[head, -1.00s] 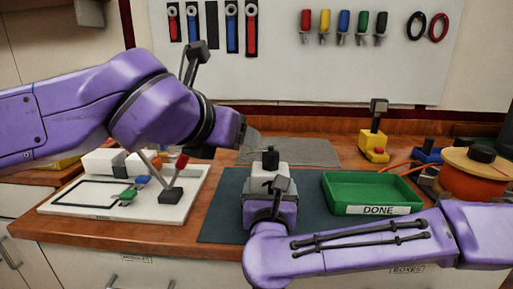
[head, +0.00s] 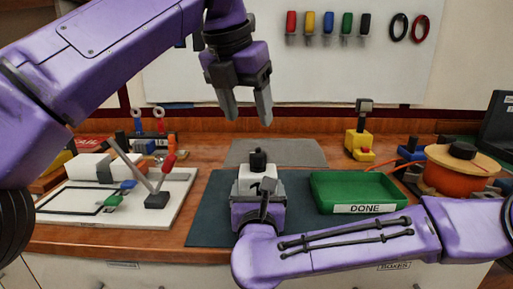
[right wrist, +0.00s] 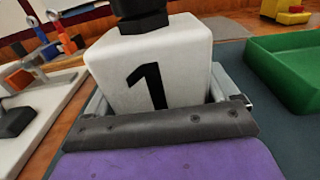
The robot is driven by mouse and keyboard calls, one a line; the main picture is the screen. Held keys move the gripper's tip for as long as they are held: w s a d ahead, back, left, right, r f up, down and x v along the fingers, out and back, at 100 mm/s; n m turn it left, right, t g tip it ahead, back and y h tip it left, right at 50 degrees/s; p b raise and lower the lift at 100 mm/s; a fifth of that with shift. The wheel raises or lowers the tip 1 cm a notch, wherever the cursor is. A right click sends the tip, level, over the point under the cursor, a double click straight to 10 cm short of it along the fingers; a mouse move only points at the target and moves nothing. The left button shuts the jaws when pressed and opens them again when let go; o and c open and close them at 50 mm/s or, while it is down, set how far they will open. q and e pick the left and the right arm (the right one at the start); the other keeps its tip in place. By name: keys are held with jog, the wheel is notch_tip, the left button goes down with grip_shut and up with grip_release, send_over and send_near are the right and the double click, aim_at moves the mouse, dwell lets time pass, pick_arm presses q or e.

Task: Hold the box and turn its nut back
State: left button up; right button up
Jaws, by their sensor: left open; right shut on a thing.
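The white box (head: 258,178) stands on the dark mat (head: 212,205), with a black nut (head: 258,159) on its top. In the right wrist view the box (right wrist: 155,68) shows a black number 1, and the nut (right wrist: 140,14) is cut off by the top edge. My right gripper (head: 259,198) is shut on the box from the near side; its finger pads also show in the right wrist view (right wrist: 160,128). My left gripper (head: 246,106) is open and empty, pointing down, above the nut and apart from it.
A green tray (head: 318,190) marked DONE stands right of the box. A white board (head: 180,190) with a red-handled lever (head: 162,178) lies at the left. A yellow block (head: 359,143) and an orange spool (head: 455,178) stand at the right.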

aim_at(258, 152)
pick_arm(q)
jog(key=x, duration=0.9)
jog(key=shift+w+f, duration=0.2)
jog(key=shift+f, duration=0.1)
jog(key=c, duration=1.1)
jog(key=shift+o, duration=0.2)
jog(key=shift+n, duration=0.3)
jog(key=n+y, duration=0.1)
jog(key=n, duration=0.1)
jog(key=n+y, duration=0.1)
jog(key=n, duration=0.2)
jog(key=shift+d+n+t, duration=0.1)
jog(key=shift+n+t, duration=0.2)
jog(key=shift+t, duration=0.1)
jog(key=n+y, duration=0.1)
jog(key=n, duration=0.2)
jog(key=n+y, duration=0.1)
jog(key=n, duration=0.1)
jog(key=shift+d+n+g+y, duration=0.15)
jog(key=shift+n+g+y, duration=0.25)
jog(key=shift+n, duration=0.3)
